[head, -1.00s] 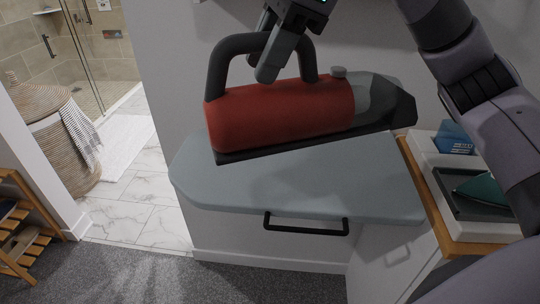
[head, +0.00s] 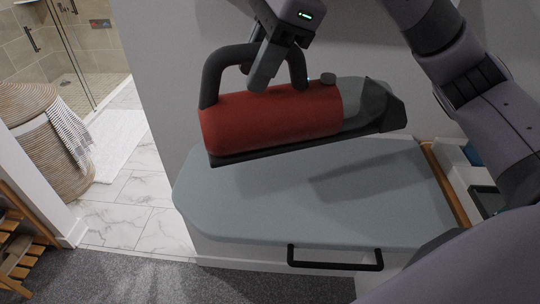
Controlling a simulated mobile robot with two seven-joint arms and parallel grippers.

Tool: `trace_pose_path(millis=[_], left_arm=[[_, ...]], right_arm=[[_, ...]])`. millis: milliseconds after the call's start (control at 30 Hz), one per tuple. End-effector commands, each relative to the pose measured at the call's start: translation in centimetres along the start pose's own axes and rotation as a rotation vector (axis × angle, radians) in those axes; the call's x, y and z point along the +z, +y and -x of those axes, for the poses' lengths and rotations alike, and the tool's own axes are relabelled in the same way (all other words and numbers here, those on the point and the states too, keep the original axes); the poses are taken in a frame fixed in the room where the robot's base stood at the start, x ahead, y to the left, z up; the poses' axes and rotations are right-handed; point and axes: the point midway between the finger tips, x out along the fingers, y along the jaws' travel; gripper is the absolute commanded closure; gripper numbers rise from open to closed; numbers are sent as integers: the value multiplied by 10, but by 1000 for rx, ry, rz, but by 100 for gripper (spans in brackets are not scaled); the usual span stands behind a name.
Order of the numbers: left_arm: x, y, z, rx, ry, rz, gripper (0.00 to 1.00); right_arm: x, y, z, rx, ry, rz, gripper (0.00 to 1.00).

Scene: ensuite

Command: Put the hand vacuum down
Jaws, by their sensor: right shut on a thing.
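The hand vacuum (head: 272,117) has a red body, a dark arched handle and a grey nozzle end pointing right. My right gripper (head: 263,80) reaches down from the top and is shut on the vacuum's handle. The vacuum hangs nearly level, its right end slightly higher, over the rear left of a grey-blue rounded board top (head: 300,200). Its shadow falls on the top, and a gap shows under its right end. Whether its left end touches the top is hard to tell. My left gripper is not in view.
The front and right of the board top are bare. A black handle bar (head: 335,265) sticks out at its front. A wood-edged tray (head: 448,185) lies to the right, partly behind my arm. A woven basket (head: 45,140) stands far left, with a wooden rack (head: 22,240) nearer.

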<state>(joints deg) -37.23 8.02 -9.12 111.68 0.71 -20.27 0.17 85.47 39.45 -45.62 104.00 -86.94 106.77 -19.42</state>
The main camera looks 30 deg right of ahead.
Motion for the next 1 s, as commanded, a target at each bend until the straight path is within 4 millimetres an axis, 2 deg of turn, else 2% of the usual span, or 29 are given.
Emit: trace_pose_path(millis=[100, 400, 533, 767, 1000], left_arm=[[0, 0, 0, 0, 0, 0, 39], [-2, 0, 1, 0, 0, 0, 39], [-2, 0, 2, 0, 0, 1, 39], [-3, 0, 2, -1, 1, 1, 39], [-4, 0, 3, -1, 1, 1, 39]], right_arm=[[-11, 6, -26, 1, 0, -1, 100], [-34, 18, -84, 0, -1, 0, 100], [-40, 21, -99, -2, -3, 1, 100], [-45, 24, -111, -4, -3, 2, 100], [-56, 29, -137, -3, -3, 0, 100]])
